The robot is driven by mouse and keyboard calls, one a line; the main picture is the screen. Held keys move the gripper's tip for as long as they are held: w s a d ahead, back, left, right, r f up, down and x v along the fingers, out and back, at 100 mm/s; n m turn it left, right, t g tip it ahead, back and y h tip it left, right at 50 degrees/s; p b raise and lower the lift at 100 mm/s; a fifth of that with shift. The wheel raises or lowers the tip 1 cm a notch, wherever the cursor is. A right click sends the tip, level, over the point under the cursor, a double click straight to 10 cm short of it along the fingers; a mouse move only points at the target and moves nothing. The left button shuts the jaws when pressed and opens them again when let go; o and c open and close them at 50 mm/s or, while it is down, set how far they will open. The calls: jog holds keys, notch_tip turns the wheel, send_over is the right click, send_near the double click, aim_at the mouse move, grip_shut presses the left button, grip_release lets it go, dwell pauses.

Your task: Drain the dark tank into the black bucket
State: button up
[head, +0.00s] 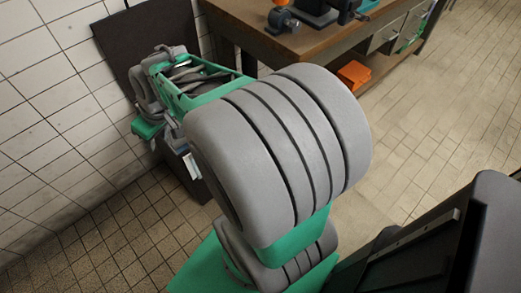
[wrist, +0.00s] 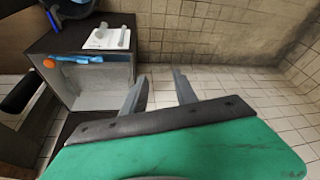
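My gripper (wrist: 160,78) shows in the wrist view with its two grey fingers apart and nothing between them. It is open over tiled floor. To its left stands a dark-topped cabinet (wrist: 56,42) with a pale front. A blue bar (wrist: 75,59) with an orange end (wrist: 49,63) lies across the top of that front. I cannot make out the dark tank or the black bucket for certain in either view. In the head view my arm covers the middle, and my fingers are hidden or too small to tell.
A white device (wrist: 108,38) sits on the cabinet; a dark rounded object (wrist: 75,8) is cut off behind it. A wooden workbench (head: 321,40) with drawers stands at the back in the head view, an orange box (head: 354,75) below. Tiled floor (head: 440,130) at right is clear.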

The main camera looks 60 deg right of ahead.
jog(key=w+d+f+t+b, duration=0.2)
jog(key=d+f+b, duration=0.5)
jog(key=d+f, duration=0.45)
jog(key=w+d+f+t+b, duration=0.2)
jog(key=d+f+b, duration=0.55)
jog(key=f, duration=0.75)
jog(key=s+d+f+m+t+h+b, duration=0.25)
jog(key=s+d+f+b, duration=0.35)
jog(key=d+f, duration=0.35)
jog(key=s+d+f+m+t+h+b, duration=0.1)
jog(key=s+d+f+t+h+b, duration=0.15)
jog(key=s+d+f+b, duration=0.55)
jog(key=shift+y, duration=0.6)
jog(key=w+d+f, duration=0.1)
jog(key=w, duration=0.1)
jog(key=w+d+f, duration=0.1)
jog(key=w+d, duration=0.1)
jog(key=w, duration=0.1)
jog(key=w+d+f, duration=0.1)
jog(key=w, duration=0.2)
jog(key=shift+d+f, duration=0.15)
jog(key=shift+f, duration=0.15)
jog(key=shift+w, duration=0.25)
jog(key=shift+c, duration=0.3)
grip_shut()
